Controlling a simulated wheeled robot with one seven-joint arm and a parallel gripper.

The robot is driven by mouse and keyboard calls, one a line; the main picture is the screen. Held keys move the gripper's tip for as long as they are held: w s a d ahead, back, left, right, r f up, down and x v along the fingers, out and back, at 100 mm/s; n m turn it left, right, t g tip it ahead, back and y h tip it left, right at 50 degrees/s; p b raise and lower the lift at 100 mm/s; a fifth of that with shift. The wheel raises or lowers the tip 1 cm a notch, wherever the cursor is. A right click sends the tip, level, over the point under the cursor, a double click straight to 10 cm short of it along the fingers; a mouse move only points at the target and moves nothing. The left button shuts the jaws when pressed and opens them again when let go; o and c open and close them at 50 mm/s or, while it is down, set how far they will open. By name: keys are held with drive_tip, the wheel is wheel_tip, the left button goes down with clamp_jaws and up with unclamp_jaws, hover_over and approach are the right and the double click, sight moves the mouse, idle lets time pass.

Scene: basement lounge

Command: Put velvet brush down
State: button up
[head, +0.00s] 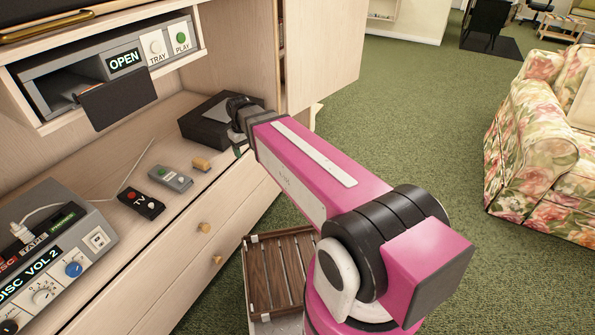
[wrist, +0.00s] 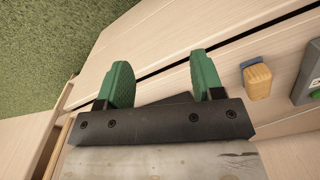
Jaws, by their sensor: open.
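The velvet brush, a small wooden block (head: 201,163), lies on the pale wood cabinet top (head: 150,172) near its front edge, right of a grey remote. In the wrist view the brush (wrist: 258,82) shows a blue strip along one end and sits right of my fingers, apart from them. My gripper (wrist: 163,80) has two green fingers spread wide, with no object seen held between them. In the head view my gripper is mostly hidden behind my pink arm; a bit of green shows near the cabinet's front edge, beside a dark box (head: 207,125).
A black TV remote (head: 141,202) and a grey remote (head: 170,179) lie left of the brush. A disc machine (head: 58,250) stands at the lower left, and a player with an open tray (head: 118,96) is on the shelf above. A slatted wooden crate (head: 272,272) stands on the floor.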

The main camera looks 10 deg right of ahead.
drive_tip(key=s+d+f+m, duration=0.2)
drive_tip(key=s+d+f, duration=0.1)
drive_tip(key=d, duration=0.6)
drive_tip(key=s+d+f+m, duration=0.3)
drive_tip(key=s+d, duration=0.3)
drive_tip(key=d, duration=0.3)
drive_tip(key=shift+d+f+m, duration=0.3)
drive_tip(key=shift+d+f, duration=0.05)
drive_tip(key=shift+f, duration=0.05)
drive_tip(key=shift+o, duration=0.5)
drive_tip(key=shift+s, duration=0.1)
